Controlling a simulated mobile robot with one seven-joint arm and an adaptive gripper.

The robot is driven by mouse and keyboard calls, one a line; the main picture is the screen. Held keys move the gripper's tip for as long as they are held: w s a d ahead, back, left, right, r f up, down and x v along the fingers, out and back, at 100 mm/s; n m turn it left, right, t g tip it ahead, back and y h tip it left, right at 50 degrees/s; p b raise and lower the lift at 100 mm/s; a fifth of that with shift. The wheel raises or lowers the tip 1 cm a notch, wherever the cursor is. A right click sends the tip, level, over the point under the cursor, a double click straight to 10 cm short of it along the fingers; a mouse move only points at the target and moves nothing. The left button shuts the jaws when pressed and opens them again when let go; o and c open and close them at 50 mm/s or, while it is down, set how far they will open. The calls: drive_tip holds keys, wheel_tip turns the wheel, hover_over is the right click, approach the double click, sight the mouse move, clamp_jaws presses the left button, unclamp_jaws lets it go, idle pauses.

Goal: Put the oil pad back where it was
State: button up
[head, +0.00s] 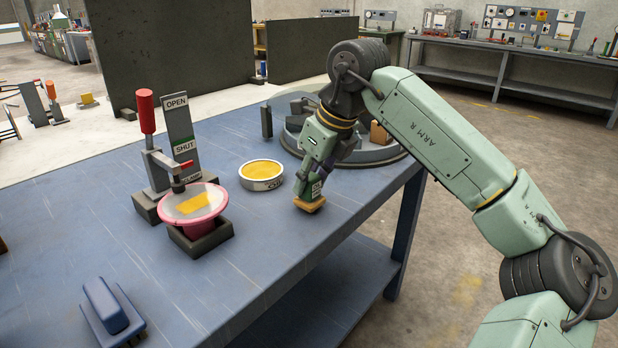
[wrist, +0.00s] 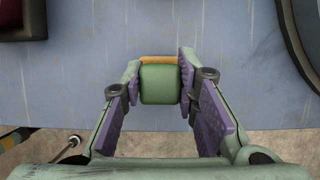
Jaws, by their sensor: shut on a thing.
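My gripper (head: 314,184) is shut on the oil pad, a green block with a yellow underside (head: 309,206). In the wrist view the green block (wrist: 160,84) sits between the purple-lined fingers, with a yellow strip showing along its far edge. The pad is low over the blue table near its right edge; I cannot tell whether it touches the top. A round white tin (head: 262,180) with yellow contents and a partly hidden label stands left of my gripper, apart from the pad.
A pink dish (head: 192,200) with a yellow patch sits in a dark holder by a red-handled clamp (head: 146,112) and an OPEN/SHUT plate (head: 181,128). A round grey fixture (head: 378,156) stands behind my gripper. A blue handled block (head: 110,308) lies front left. The table's front middle is clear.

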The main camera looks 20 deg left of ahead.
drive_tip(key=shift+f, duration=0.25)
drive_tip(key=shift+f, duration=0.1)
drive_tip(key=shift+f, duration=0.15)
drive_tip(key=o, duration=1)
drive_tip(key=shift+o, duration=0.2)
drive_tip(key=v, duration=1.2)
drive_tip(key=shift+r, duration=0.3)
